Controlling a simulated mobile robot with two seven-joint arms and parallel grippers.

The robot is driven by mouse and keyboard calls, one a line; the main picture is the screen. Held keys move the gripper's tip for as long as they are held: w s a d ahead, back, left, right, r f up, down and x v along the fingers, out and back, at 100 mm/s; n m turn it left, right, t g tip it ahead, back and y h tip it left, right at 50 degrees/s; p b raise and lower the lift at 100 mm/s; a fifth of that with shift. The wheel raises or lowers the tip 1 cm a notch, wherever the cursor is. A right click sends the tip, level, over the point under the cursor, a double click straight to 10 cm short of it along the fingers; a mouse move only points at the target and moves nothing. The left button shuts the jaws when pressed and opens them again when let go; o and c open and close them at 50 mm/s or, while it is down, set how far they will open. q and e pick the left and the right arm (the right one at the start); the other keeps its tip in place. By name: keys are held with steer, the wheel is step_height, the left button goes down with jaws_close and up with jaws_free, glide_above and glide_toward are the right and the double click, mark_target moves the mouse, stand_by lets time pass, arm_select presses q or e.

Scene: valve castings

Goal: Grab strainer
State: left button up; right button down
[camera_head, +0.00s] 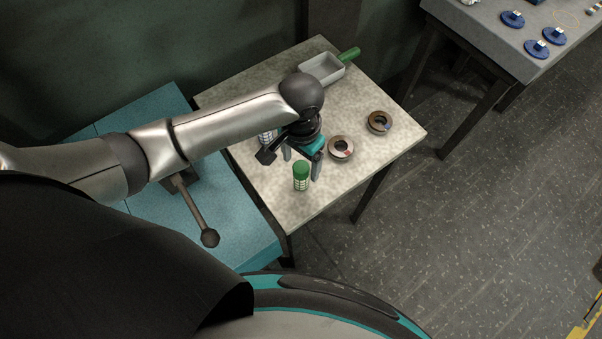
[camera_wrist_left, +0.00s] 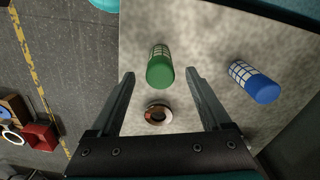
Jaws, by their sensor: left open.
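A green-capped strainer (camera_head: 301,172) with a pale mesh-patterned body stands near the front edge of the speckled table. It also shows in the left wrist view (camera_wrist_left: 160,68), ahead of and between the fingers. A blue-capped strainer (camera_wrist_left: 256,86) of the same kind is to its right in that view. In the head view it is mostly hidden behind my left gripper (camera_head: 302,163). My left gripper is open and empty, fingers pointing down, above and just behind the green strainer. In the left wrist view both fingers (camera_wrist_left: 160,75) are spread wide. My right gripper is not in view.
Two brown metal rings (camera_head: 341,147) (camera_head: 380,123) lie right of the gripper. A grey tray (camera_head: 309,72) sits at the back, with a green cylinder (camera_head: 350,54) beside it. A blue-topped bench (camera_head: 232,203) adjoins on the left. Another table (camera_head: 480,40) stands far right.

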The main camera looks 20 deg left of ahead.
mark_target(301, 166)
arm_select(q)
steer(key=shift+f, duration=1.55)
jaws_close()
